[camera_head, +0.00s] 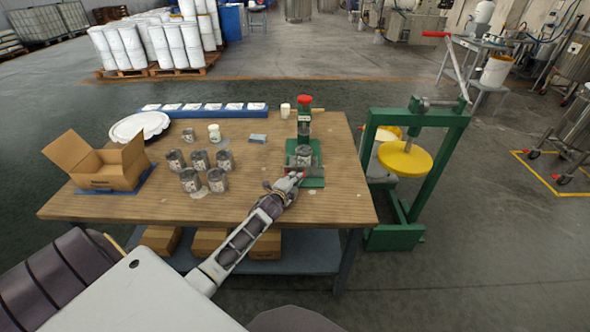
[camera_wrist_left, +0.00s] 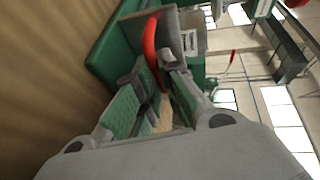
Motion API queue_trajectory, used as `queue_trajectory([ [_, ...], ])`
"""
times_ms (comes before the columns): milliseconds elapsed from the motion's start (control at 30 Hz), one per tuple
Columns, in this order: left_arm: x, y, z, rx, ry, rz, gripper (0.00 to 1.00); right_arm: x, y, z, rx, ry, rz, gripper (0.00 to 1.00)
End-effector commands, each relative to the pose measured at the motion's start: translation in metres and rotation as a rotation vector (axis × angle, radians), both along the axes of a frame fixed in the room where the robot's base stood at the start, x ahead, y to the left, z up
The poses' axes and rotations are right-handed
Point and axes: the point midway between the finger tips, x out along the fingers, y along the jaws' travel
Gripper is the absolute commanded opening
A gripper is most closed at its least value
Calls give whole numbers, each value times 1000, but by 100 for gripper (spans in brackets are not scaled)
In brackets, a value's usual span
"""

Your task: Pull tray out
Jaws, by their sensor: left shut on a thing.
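A small green can press (camera_head: 304,130) with a red top stands on the right part of the wooden table. A grey can (camera_head: 304,153) is in it, above its green base. A low grey tray (camera_head: 314,172) shows at the front of the press, partly hidden by my gripper. My left gripper (camera_head: 297,177) is at the tray's front, shut on its red handle. In the left wrist view the curved red handle (camera_wrist_left: 151,45) runs down between the fingers of the gripper (camera_wrist_left: 160,78), with a grey metal part just beyond. My right gripper is not in view.
Several grey cans (camera_head: 190,180) stand left of the press. An open cardboard box (camera_head: 105,168) and a white lid (camera_head: 139,125) are farther left. A green floor stand with a yellow disc (camera_head: 405,160) is right of the table (camera_head: 245,205). The table front beside my arm is clear.

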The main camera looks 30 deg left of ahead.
Motion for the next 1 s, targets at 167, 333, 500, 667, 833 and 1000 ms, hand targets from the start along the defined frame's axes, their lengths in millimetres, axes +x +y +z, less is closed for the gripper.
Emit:
queue_trajectory([
  [167, -24, -14, 0, -3, 5, 1, 0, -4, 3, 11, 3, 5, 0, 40],
  [333, -40, -23, -1, -1, 4, 1, 0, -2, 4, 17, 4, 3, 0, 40],
  [500, -48, -29, 0, 0, 2, 1, 0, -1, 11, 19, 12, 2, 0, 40],
  [667, -51, -31, -1, 0, 3, 0, 0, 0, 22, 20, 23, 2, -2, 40],
  [833, -52, -32, -3, -1, 4, 0, 0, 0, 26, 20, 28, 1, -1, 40],
  [1000, -52, -32, -4, -1, 6, -1, 14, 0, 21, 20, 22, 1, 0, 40],
])
